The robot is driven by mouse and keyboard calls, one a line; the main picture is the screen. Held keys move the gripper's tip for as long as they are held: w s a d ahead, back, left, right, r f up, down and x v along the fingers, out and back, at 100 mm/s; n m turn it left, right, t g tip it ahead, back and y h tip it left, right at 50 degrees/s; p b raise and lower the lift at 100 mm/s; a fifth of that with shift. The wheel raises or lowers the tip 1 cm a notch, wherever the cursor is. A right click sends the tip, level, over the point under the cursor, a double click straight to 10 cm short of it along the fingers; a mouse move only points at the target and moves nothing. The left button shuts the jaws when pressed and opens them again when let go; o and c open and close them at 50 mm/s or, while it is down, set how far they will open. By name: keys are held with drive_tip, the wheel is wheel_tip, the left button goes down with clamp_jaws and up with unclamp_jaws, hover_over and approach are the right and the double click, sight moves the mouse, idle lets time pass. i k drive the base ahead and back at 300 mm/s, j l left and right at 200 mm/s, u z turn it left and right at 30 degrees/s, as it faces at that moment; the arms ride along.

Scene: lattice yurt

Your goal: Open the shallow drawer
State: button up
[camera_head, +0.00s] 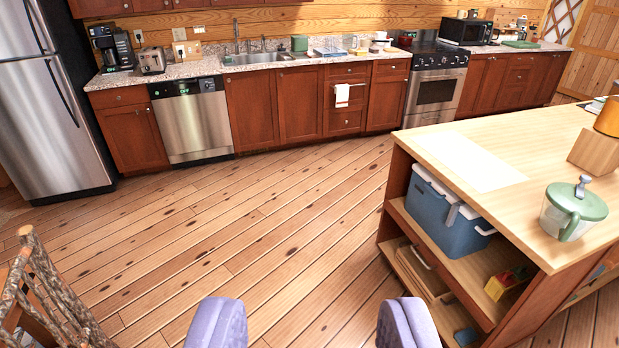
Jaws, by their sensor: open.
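My gripper (312,322) is open and empty at the bottom edge, its two purple fingers wide apart over the wooden floor. Across the room, a red-brown drawer stack (345,120) is set in the counter, with a shallow top drawer (347,72) that looks shut. A white towel (342,95) hangs on the front below it. Another shallow drawer front (117,97) is at the far left of the counter and also looks shut. I cannot tell which one the task means. My gripper is far from both and touches nothing.
A wooden island (560,140) stands at right, with a blue cooler (445,220) on its shelf and a green-lidded jar (572,213) on top. A log-framed piece (45,295) is at lower left. A fridge (50,110) stands at left. The floor between is clear.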

sight(361, 68)
drive_tip(key=i, duration=5.5)
drive_tip(key=i+l+u, duration=0.15)
drive_tip(key=i, duration=0.85)
